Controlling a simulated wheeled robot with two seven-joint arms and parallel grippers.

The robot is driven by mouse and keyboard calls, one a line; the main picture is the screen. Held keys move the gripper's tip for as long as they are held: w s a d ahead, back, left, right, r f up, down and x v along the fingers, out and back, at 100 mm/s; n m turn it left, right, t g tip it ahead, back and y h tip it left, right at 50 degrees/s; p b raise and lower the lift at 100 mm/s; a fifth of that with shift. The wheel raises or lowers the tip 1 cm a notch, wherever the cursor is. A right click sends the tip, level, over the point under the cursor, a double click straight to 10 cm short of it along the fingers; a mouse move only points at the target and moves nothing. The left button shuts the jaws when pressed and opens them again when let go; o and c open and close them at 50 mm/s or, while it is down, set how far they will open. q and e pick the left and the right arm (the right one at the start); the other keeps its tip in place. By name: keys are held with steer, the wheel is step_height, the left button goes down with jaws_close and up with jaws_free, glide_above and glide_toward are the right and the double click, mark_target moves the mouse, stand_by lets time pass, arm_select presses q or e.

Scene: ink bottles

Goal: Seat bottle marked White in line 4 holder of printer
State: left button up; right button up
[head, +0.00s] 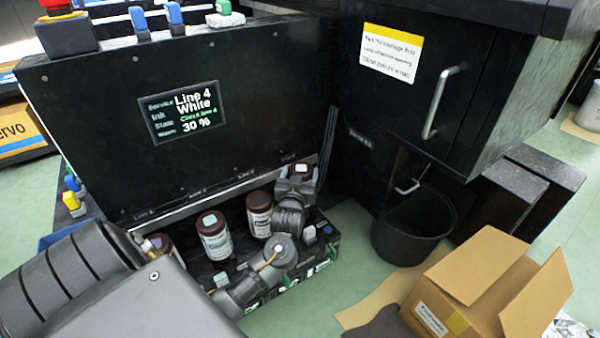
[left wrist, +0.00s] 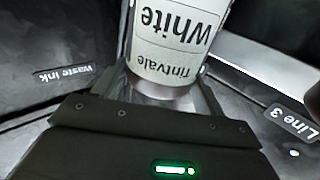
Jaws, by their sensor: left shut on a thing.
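The bottle marked White (left wrist: 178,45) fills the top middle of the left wrist view, its label upside down. My left gripper (head: 296,187) is shut on this bottle, which looks about upright. The gripper hides the bottle's lower part, so I cannot tell whether it touches the line 4 holder. The printer's panel (head: 100,120) stands behind the row; its screen (head: 185,112) reads Line 4, White, 30 %. My right gripper is not in view.
Other brown-capped bottles stand left of the held one: one beside it (head: 259,214), another (head: 214,236), and a partly hidden one (head: 161,243). A black cabinet (head: 420,90) rises close on the right. A black bin (head: 405,235) and an open carton (head: 490,285) stand on the floor.

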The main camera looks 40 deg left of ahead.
arm_select(q)
steer(key=shift+r, duration=0.1)
stand_by(0.3)
steer(key=shift+p, duration=0.4)
steer(key=shift+f, duration=0.2)
steer(key=shift+f+b, duration=0.45)
steer(key=shift+f, duration=0.55)
